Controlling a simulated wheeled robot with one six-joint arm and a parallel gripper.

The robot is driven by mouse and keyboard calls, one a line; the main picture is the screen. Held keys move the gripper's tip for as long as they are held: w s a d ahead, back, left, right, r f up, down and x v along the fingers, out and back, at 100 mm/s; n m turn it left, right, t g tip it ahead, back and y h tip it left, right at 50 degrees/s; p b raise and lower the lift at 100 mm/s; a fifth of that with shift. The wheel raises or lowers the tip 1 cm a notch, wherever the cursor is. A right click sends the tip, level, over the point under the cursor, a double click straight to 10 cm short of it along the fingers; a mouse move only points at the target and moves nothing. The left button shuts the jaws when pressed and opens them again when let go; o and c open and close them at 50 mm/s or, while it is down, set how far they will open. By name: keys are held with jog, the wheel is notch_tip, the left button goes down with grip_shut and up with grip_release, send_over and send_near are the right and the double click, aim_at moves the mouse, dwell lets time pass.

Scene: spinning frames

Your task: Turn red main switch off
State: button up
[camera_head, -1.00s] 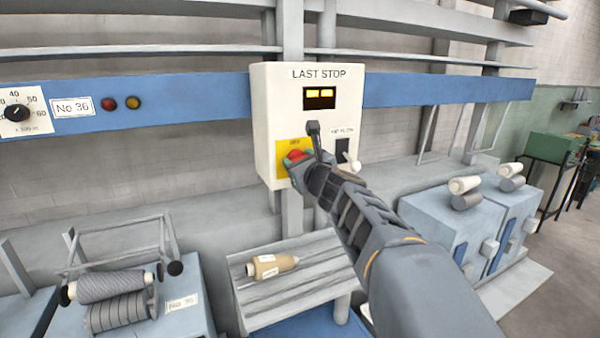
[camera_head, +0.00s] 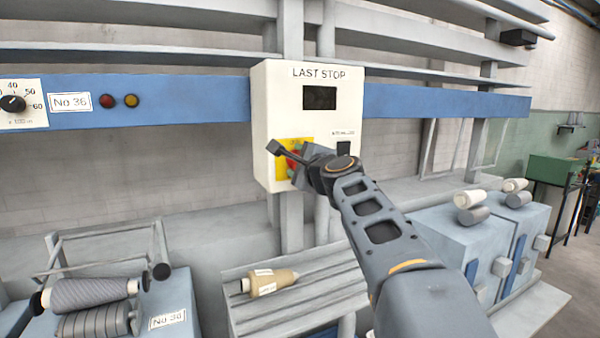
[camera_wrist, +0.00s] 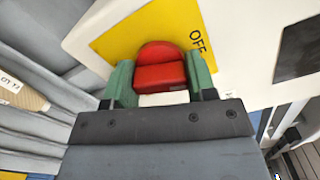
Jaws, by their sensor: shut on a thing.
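The red main switch (camera_wrist: 160,68) sits on a yellow plate (camera_wrist: 118,44) marked OFF on the white LAST STOP box (camera_head: 308,110). My gripper (camera_wrist: 160,82) is shut on the red switch, with one green finger on each side of it in the wrist view. In the head view my gripper (camera_head: 294,165) is at the yellow plate, and the switch is mostly hidden behind it. The display (camera_head: 319,98) on the box is dark.
A blue rail (camera_head: 440,103) runs behind the box. A slatted grey bench (camera_head: 320,295) with a tan bobbin (camera_head: 272,281) stands below. Blue-grey cabinets (camera_head: 450,240) stand at the right, and a rack with grey rolls (camera_head: 92,294) at the left.

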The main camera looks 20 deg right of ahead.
jog(key=shift+n+b, duration=1.15)
jog(key=shift+n, duration=0.85)
jog(key=o, duration=0.9)
jog(key=shift+o, duration=0.2)
jog(key=shift+s, duration=0.1)
jog(key=s+b, duration=0.3)
jog(key=s, duration=1)
jog(key=shift+s, duration=0.3)
